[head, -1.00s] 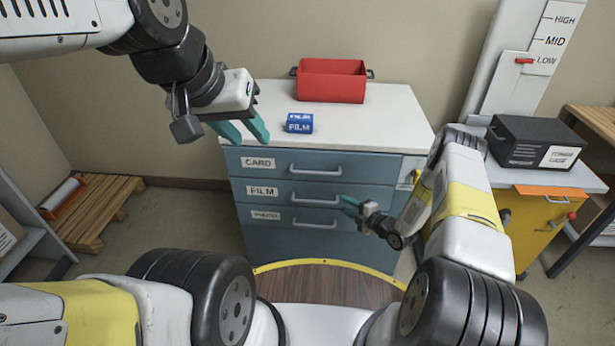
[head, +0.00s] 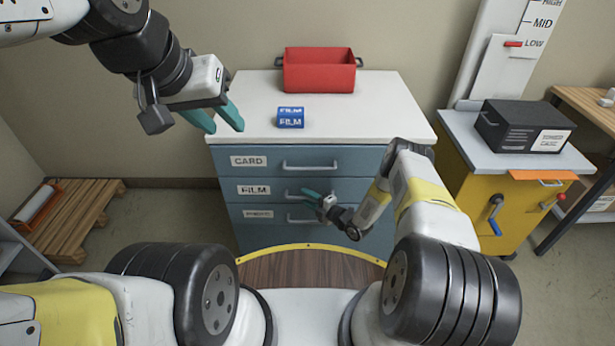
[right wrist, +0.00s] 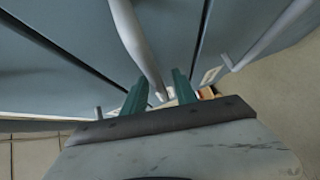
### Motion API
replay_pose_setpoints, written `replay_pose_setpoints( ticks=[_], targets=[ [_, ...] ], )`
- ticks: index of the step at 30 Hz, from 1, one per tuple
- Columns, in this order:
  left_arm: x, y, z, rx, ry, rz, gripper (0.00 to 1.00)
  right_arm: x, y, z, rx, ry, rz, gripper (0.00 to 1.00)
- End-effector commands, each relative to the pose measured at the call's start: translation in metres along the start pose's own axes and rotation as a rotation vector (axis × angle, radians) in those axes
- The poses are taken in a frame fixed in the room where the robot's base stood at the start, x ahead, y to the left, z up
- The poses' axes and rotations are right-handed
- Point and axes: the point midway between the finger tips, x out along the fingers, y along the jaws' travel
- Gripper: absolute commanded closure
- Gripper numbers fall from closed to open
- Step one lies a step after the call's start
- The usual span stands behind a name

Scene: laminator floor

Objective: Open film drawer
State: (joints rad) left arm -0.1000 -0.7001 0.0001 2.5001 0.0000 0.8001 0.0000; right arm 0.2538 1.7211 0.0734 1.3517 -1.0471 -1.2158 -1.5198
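The film drawer (head: 263,200) is the middle drawer of a blue-grey cabinet, labelled FILM, and looks closed in the head view. Its bar handle (head: 292,193) is partly hidden by my right gripper (head: 313,197), which is at the handle's right part. In the right wrist view a bar handle (right wrist: 136,38) runs down between the two teal fingers of my right gripper (right wrist: 160,90). The fingers are apart, with a gap visible beside the bar. My left gripper (head: 220,120) is open and empty, raised at the cabinet's left.
The card drawer (head: 263,160) above and photo drawer (head: 245,225) below look closed. A yellow cabinet (head: 470,190) with a black box (head: 523,125) stands right. A wooden pallet (head: 75,220) lies left.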

Motion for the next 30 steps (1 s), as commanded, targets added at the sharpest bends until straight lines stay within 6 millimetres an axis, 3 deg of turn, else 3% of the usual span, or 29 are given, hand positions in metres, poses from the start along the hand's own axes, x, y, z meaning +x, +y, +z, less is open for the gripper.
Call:
replay_pose_setpoints(
  ticks=[6, 12, 30],
  targets=[
    [0.0000, 0.0000, 0.0000, 0.000, 0.000, 0.000, 0.64, 0.0005, 0.0001, -0.0002, 0.001, 0.000, 0.000, 0.66],
    [0.0000, 0.0000, 0.0000, 0.000, 0.000, 0.000, 0.64, 0.0004, 0.0002, -0.0002, 0.001, 0.000, 0.000, 1.00],
    [0.0000, 0.0000, 0.0000, 0.000, 0.000, 0.000, 0.64, 0.0000, -0.0002, -0.0002, 0.001, 0.000, -0.001, 1.00]
  ],
)
